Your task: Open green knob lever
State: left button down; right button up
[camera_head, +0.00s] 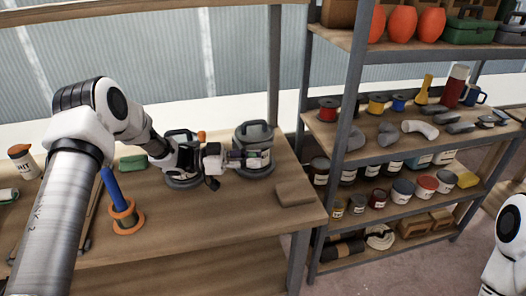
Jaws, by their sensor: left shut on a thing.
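My left gripper (242,158) reaches in from the left above the workbench. Its jaws are shut at the front of a grey canister-like unit (254,135) with a dark handle on top and a pale label. The gripped part is small and mostly hidden by the fingers; it appears to be the green knob lever, with a trace of green at the fingertips. A second round-based unit (180,183) stands to the left, partly behind my gripper, with an orange knob (201,136) beside it. My right gripper is out of view.
A blue-handled tool in an orange ring stand (127,219), a green block (133,162) and an orange-capped container (22,160) are on the bench (210,228). A brown block (293,195) lies at right. A loaded shelf rack (345,110) stands beyond. The bench front is clear.

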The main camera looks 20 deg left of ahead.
pick_arm(q)
jog(key=shift+s+a+m+g+h+p, duration=0.35)
jog(key=shift+s+a+m+g, duration=0.25)
jog(key=shift+s+a+g, duration=0.55)
jog(key=shift+w+a+t, duration=0.1)
jog(key=shift+a+t, duration=0.05)
jog(key=shift+t, duration=0.1)
jog(key=c, duration=1.2)
grip_release()
jog(key=shift+c, duration=0.2)
jog(key=shift+a, duration=0.1)
jog(key=v, duration=1.2)
